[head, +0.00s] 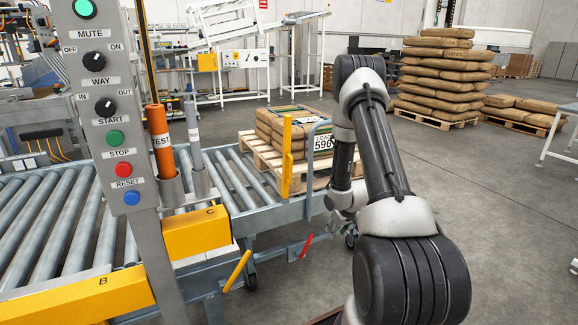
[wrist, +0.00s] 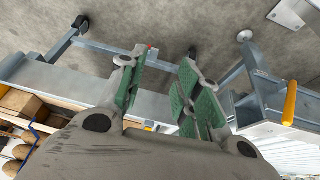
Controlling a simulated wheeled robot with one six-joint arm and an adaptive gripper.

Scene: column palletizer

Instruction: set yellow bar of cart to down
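A yellow bar (head: 287,155) stands upright at the near side of the cart (head: 290,212), in front of the bags. A shorter yellow lever (head: 237,270) slants up lower left, near the conveyor end. A yellow bar or lever also shows at the right of the wrist view (wrist: 290,103); I cannot tell which one. My gripper (head: 343,205) is by the cart's right end, right of the upright bar and apart from it, partly hidden by my arm. In the wrist view my gripper (wrist: 165,75) has its green-padded fingers spread, with nothing between them.
A red lever (head: 306,246) sits low on the cart's near side; its tip shows between the fingers' far ends. Bags on a pallet (head: 262,158) load the cart. The roller conveyor (head: 60,215) and button post (head: 115,130) stand left.

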